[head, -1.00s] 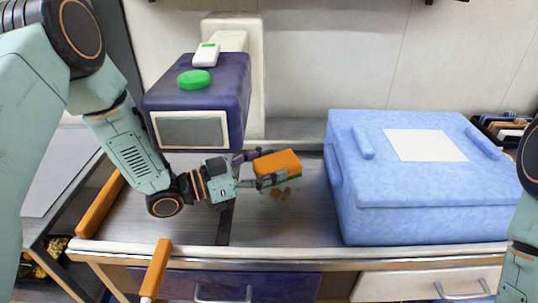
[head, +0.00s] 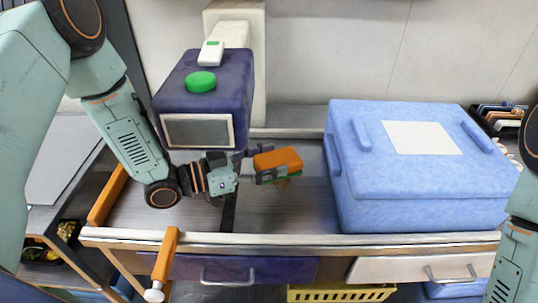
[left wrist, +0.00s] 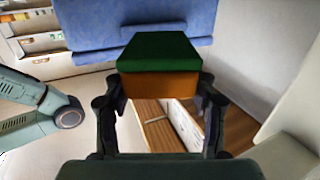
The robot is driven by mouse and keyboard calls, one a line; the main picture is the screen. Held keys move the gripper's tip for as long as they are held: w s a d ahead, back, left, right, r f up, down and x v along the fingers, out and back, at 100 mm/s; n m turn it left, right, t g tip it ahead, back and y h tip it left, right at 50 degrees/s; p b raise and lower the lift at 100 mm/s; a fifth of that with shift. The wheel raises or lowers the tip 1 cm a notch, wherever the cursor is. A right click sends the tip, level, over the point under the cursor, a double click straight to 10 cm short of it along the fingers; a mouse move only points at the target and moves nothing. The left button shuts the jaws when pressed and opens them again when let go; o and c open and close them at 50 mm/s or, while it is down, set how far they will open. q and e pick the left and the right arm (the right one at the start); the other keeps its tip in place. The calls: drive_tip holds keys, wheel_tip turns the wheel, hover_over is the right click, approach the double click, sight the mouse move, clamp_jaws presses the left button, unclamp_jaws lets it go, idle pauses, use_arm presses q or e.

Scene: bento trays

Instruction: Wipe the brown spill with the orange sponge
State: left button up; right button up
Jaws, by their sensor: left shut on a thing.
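The orange sponge (head: 277,157) has a green underside and is held in my left gripper (head: 268,174), above the grey worktop in the head view. The left wrist view also shows the sponge (left wrist: 160,84) between the two fingers of my left gripper (left wrist: 160,100), green face up in the picture. The brown spill (head: 283,184) shows only as a small patch just below the sponge; the rest is hidden behind sponge and fingers. I cannot tell whether the sponge touches the worktop. My right arm is at the right edge of the head view; its gripper is out of view.
A blue box (head: 420,195) with a white label stands right of the spill. A dark purple machine (head: 240,95) with a green disc (head: 201,81) on top stands behind the gripper. The worktop (head: 285,220) is clear in front of the sponge. An orange-handled bar (head: 164,257) is at the front-left edge.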

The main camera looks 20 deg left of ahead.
sight(269, 159)
use_arm(q)
drive_tip(key=shift+w+r+p, duration=0.15)
drive_tip(key=shift+r+p, duration=0.3)
drive_tip(key=shift+r, duration=0.4)
drive_tip(key=shift+r, duration=0.1)
drive_tip(key=shift+r, duration=0.2)
wheel_tip(269, 159, up, 3)
drive_tip(key=p, duration=0.2)
drive_tip(key=shift+f+p, duration=0.2)
drive_tip(key=shift+p, duration=0.15)
drive_tip(key=shift+w+f, duration=0.1)
